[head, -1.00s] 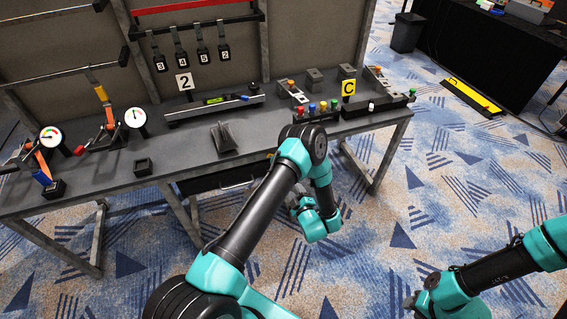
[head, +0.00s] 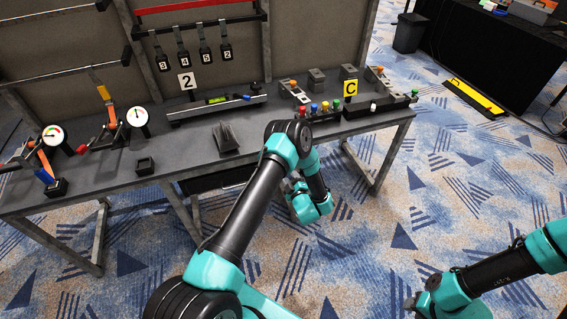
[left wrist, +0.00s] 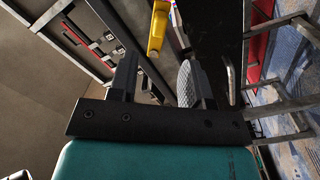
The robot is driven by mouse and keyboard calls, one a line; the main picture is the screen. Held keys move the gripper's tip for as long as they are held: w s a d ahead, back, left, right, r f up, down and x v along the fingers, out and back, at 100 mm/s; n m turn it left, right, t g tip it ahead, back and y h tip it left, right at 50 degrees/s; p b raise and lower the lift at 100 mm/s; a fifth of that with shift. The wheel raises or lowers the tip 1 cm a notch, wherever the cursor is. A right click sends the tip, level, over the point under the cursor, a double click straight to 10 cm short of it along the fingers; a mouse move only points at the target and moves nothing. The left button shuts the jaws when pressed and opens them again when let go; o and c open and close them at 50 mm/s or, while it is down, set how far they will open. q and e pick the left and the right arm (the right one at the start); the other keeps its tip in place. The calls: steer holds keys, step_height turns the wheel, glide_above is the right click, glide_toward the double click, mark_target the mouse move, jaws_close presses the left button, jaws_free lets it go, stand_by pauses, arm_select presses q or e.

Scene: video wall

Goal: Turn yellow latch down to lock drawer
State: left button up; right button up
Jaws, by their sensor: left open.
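The yellow latch (left wrist: 157,28) shows in the left wrist view at the top middle, ahead of my left gripper (left wrist: 160,62). The left gripper's two dark fingers are apart, with nothing seen held between them. The latch is apart from the fingers. In the head view my left gripper (head: 297,192) is low in front of the bench, partly hidden by my own arm. A dark drawer (head: 215,181) sits under the bench top to its left; the latch is hidden there. My right gripper (head: 411,302) is low at the right, too small and hidden to read.
The grey bench (head: 100,188) carries gauges, a level, a button panel (head: 325,108) and small blocks. Its legs stand close to my left wrist. The carpet (head: 400,215) between bench and right arm is clear.

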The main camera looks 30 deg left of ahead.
arm_select(q)
steer(key=x, duration=0.9)
steer(key=shift+w+a, duration=0.25)
steer(key=shift+c, duration=0.3)
jaws_close()
